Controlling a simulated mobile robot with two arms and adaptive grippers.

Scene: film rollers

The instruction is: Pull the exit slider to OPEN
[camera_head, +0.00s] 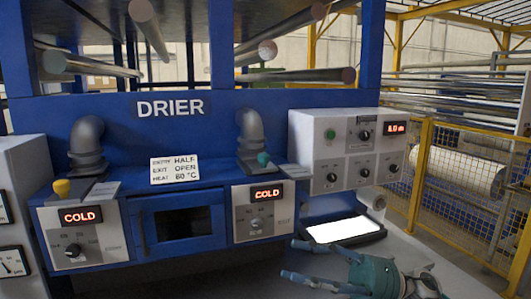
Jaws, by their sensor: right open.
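A teal-knobbed slider (263,159) sits at the foot of the right grey elbow pipe (251,130), on the ledge above the right control panel (263,213). This panel shows COLD in red and its small lettering is too small to read surely. A yellow-knobbed slider (62,188) sits by the left elbow pipe (88,140). A white card (174,169) reads ENTRY HALF, EXIT OPEN and a heat value. My right gripper (296,260) is open and empty, to the right of and below the teal knob, apart from it. My left gripper is not in view.
A grey control box (346,150) with several knobs stands right of the teal slider. A bright white screen (343,230) lies below it, close behind my right gripper. A blue framed window (181,223) is between the panels. A yellow fence (450,180) is at right.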

